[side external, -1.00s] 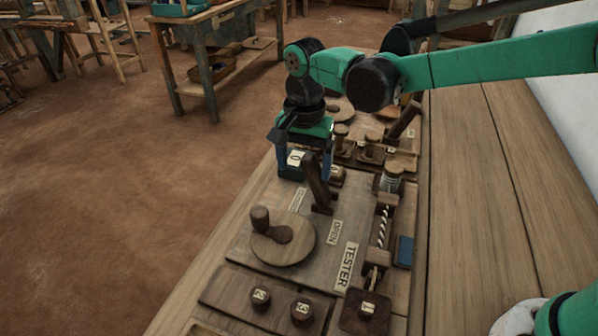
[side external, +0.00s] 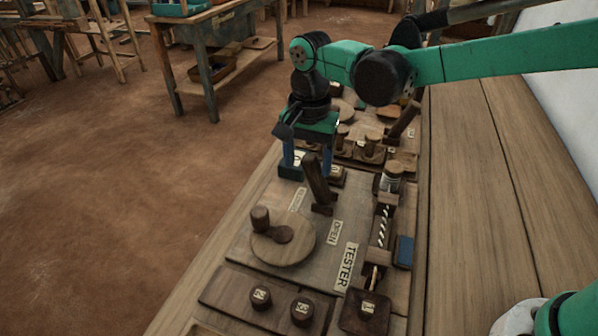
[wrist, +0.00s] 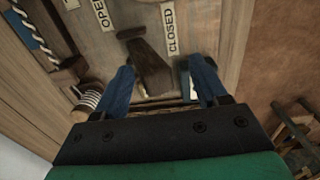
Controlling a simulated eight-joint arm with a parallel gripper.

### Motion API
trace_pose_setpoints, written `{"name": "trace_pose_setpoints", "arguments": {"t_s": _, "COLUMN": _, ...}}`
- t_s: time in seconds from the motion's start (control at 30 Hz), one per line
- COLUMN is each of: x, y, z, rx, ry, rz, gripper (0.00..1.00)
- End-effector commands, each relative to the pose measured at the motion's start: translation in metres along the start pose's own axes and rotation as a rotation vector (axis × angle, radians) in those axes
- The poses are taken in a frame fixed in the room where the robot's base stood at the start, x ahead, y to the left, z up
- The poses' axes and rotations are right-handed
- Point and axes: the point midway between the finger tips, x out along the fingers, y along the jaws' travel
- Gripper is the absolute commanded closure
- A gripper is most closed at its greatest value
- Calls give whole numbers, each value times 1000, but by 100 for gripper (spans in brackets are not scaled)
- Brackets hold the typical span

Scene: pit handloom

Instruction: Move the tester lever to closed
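The tester lever (side external: 318,187) is a dark wooden handle rising from the board, its top leaning slightly left in the side view. In the wrist view the lever (wrist: 147,68) stands between my two blue fingers, with gaps on both sides. The CLOSED label (wrist: 171,30) lies on one side of its base and the OPEN label (wrist: 102,14) on the other. The TESTER label (side external: 346,265) is nearer the side camera. My gripper (side external: 309,168) is open, just behind the lever's top in the side view; its fingers (wrist: 162,85) appear empty.
A round wooden crank (side external: 283,243) is beside the lever. A rod with twisted cord (side external: 383,228) and a blue block (side external: 403,252) are to its right. Numbered knobs (side external: 302,309) sit in front. Wooden pegs (side external: 370,148) stand behind. Bare bench (side external: 490,220) lies right.

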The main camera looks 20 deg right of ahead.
Motion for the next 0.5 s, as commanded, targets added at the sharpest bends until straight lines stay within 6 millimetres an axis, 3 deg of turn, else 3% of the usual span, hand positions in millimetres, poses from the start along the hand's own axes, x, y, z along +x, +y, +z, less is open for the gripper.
{"name": "trace_pose_setpoints", "arguments": {"t_s": 0.5, "x": -50, "y": 0, "z": 0, "rx": 1, "ry": 1, "rz": 2, "gripper": 34}}
